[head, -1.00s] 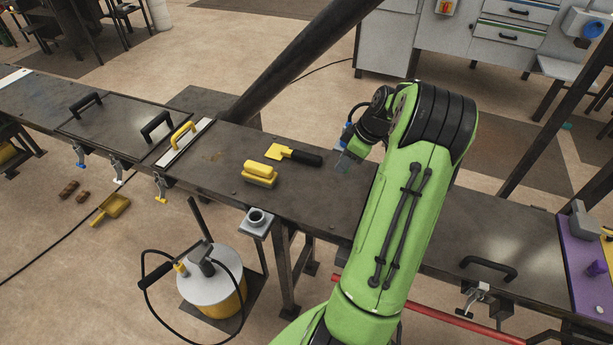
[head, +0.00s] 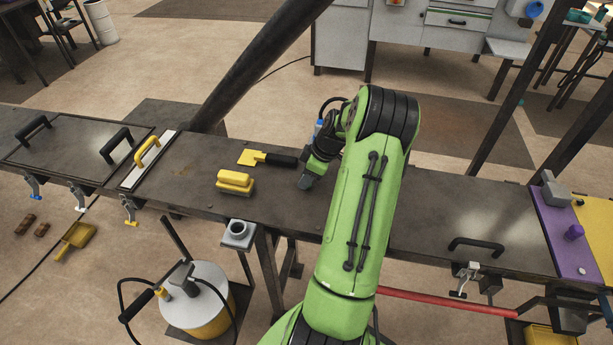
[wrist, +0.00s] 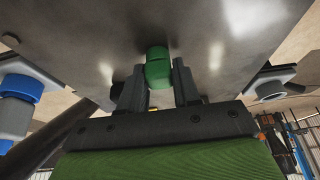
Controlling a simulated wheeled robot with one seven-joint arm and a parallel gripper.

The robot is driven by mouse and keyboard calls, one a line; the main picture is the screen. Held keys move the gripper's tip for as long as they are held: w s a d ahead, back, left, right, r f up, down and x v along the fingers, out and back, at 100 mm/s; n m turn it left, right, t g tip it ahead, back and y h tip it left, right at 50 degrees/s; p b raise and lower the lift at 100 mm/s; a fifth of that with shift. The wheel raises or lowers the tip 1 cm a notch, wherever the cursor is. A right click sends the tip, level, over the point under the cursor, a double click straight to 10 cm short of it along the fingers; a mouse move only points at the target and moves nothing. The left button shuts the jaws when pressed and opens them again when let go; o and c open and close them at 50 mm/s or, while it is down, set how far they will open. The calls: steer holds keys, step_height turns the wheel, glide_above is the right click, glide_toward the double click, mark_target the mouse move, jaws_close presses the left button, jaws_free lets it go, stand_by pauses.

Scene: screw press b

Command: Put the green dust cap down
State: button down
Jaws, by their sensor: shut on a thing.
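The green dust cap (wrist: 158,68) sits between the two dark fingers of my gripper (wrist: 159,84) in the wrist view. The fingers are shut on it. The grey metal bench top (wrist: 220,45) lies close beyond the cap; I cannot tell whether the cap touches it. In the head view my gripper (head: 306,182) is low over the middle of the bench, right of the black-handled yellow scraper. The cap cannot be made out in the head view.
The yellow scraper (head: 268,159) and a yellow brush (head: 235,182) lie left of my gripper. A grey socket (head: 237,234) sits at the bench's front edge. A black handle (head: 476,246) and a purple panel (head: 562,240) are to the right. The bench between is mostly clear.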

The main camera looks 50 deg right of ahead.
steer(key=shift+f, duration=0.15)
steer(key=c, duration=0.8)
jaws_free()
